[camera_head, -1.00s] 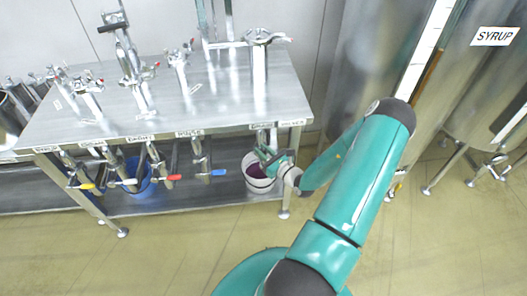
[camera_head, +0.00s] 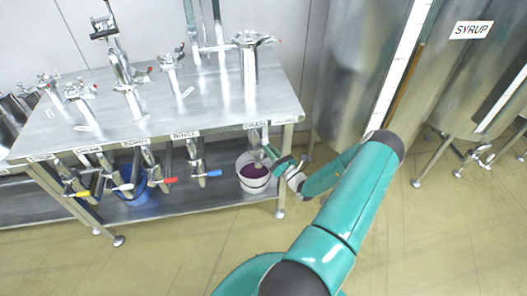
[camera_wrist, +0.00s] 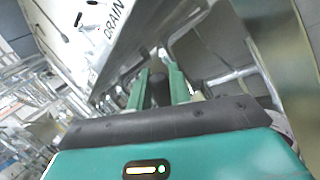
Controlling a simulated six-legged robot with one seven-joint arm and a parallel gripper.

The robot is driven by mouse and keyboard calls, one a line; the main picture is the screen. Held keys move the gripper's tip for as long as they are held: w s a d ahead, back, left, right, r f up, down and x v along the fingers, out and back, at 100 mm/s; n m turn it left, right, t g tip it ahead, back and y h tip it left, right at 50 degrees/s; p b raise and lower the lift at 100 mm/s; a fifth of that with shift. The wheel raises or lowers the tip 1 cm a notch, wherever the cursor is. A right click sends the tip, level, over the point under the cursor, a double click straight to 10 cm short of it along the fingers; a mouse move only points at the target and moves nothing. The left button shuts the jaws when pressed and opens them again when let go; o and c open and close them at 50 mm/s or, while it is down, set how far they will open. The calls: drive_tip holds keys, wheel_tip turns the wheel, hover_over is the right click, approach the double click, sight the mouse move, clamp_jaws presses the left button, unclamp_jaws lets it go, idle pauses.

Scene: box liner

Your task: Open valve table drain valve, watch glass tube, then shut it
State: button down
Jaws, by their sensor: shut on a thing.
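The valve table (camera_head: 205,105) stands at left, with a row of valves along its front edge. The drain valve (camera_head: 256,140) hangs under its label at the right end. My gripper (camera_head: 272,156) is beside it, to its right. In the wrist view the two green fingers of my gripper (camera_wrist: 160,88) are shut on a dark handle (camera_wrist: 160,92) below the DRAIN label. The handle's angle and any flow from the outlet cannot be made out. Upright tubes (camera_head: 190,25) rise behind the table; I cannot tell whether one is the glass tube or its level.
A white bucket (camera_head: 243,180) with purple liquid stands on the lower shelf beneath the drain valve. A blue bucket (camera_head: 128,200) is farther left. Other valves have yellow, white, red and blue handles. Steel tanks, one labelled SYRUP (camera_head: 471,30), stand at right. The front floor is clear.

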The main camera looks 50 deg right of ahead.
drive_tip(key=s+d+f+m+h, duration=0.1)
drive_tip(key=f+m+h, duration=0.3)
drive_tip(key=m, duration=0.5)
drive_tip(key=s+d+f+m+g+h, duration=0.1)
drive_tip(key=f+m+h, duration=0.3)
drive_tip(key=m+h, duration=0.4)
drive_tip(key=shift+s+d+m, duration=0.25)
drive_tip(key=shift+d+m, duration=0.55)
drive_tip(key=shift+m, duration=0.1)
drive_tip(key=c, duration=1.3)
unclamp_jaws()
drive_tip(key=shift+c, duration=0.2)
drive_tip(key=v, duration=1.3)
drive_tip(key=shift+s+a+f, duration=0.2)
drive_tip(key=shift+a+f, duration=0.05)
drive_tip(key=shift+f, duration=0.05)
